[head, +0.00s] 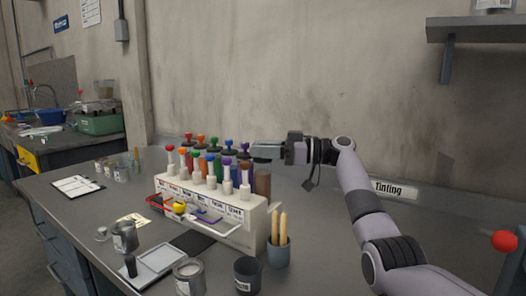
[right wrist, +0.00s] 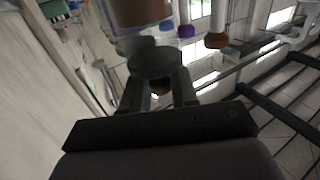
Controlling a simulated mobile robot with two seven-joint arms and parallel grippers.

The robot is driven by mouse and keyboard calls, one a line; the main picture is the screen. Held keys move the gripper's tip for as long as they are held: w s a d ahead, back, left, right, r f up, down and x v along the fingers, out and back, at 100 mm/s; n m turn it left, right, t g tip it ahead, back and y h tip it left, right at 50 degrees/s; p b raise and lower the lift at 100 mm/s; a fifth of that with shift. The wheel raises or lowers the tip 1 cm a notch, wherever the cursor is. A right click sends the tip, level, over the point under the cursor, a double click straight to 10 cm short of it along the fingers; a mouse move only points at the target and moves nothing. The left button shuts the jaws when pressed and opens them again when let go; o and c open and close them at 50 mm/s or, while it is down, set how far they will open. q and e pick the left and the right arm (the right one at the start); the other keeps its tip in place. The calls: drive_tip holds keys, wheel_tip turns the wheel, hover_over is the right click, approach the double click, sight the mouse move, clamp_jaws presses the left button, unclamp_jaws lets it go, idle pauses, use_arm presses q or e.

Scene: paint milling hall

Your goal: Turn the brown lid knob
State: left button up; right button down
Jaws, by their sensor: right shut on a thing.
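A canister with brown contents (head: 263,183) stands at the right end of the back row of the white rack (head: 245,234). My right gripper (head: 262,153) comes in from the right, just above this canister. In the right wrist view the canister's brown contents (right wrist: 140,10) show at the top, with a dark round lid (right wrist: 155,62) beside them. My right gripper (right wrist: 158,97) is shut around the brown lid knob (right wrist: 161,87), which is mostly hidden between the fingers. How far the knob is turned cannot be told. My left gripper is not in view.
Several coloured knobs on canisters and bottles crowd the rack to the left of my right gripper. A dark cup with wooden sticks (head: 279,241) stands in front at the right. Cans (head: 189,278) and a tray (head: 155,263) are nearer. The bench on the right is clear.

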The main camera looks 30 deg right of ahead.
drive_tip(key=shift+n+g+y, duration=0.4)
drive_tip(key=shift+g, duration=0.1)
drive_tip(key=shift+n+g+y+p, duration=0.5)
drive_tip(key=shift+n+g, duration=0.1)
drive_tip(key=shift+g, duration=0.2)
drive_tip(key=c, duration=1)
unclamp_jaws()
drive_tip(key=shift+a, duration=0.1)
drive_tip(key=shift+f+m+t+h+b, duration=0.1)
drive_tip(key=shift+m+t+h+b, duration=0.4)
drive_tip(key=shift+t, duration=0.3)
drive_tip(key=shift+m+t+h, duration=0.6)
drive_tip(key=shift+m+t, duration=0.1)
drive_tip(key=shift+t, duration=0.3)
